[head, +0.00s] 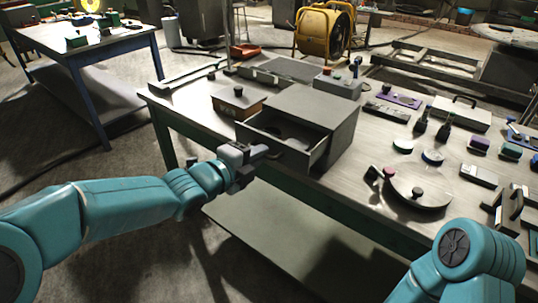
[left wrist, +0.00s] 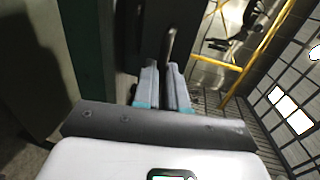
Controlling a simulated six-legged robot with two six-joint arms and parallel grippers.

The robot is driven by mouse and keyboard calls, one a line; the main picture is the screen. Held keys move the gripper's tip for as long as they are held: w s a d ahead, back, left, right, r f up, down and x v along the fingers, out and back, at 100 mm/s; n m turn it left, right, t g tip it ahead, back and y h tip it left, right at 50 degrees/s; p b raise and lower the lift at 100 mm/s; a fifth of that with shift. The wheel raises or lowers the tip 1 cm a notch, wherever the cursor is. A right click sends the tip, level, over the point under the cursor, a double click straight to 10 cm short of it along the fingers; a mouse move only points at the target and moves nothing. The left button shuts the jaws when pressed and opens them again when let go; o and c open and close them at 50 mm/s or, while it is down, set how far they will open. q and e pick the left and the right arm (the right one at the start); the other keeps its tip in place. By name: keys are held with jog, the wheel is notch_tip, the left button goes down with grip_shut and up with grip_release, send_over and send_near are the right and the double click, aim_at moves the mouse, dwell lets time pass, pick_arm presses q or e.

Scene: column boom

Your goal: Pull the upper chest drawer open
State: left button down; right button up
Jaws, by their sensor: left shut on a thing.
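The grey chest (head: 312,110) stands on the workbench in the head view. Its upper drawer (head: 291,149) is pulled out toward the left front, and its dark inside shows from above. My left gripper (head: 258,153) is at the drawer's front and is shut on the drawer handle, which it mostly hides in the head view. In the left wrist view the two fingers (left wrist: 165,88) close around a thin grey bar, the handle (left wrist: 171,45), in front of a dark surface. My right arm shows at the lower right of the head view, but its gripper is not in view.
The workbench (head: 375,180) carries a wooden box (head: 238,101) left of the chest, a grey box (head: 338,84) behind it, and bottles (head: 444,129), discs and a round-edged plate (head: 420,190) to the right.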

pick_arm(q)
jog(key=shift+f+v, duration=0.2)
jog(key=shift+v, duration=0.8)
jog(key=c, duration=1.2)
grip_release()
jog(key=p+v, duration=0.1)
jog(key=v, duration=1.5)
jog(key=shift+s+a+r+p, duration=0.1)
jog(key=shift+s+p, duration=0.05)
jog(key=shift+p, duration=0.25)
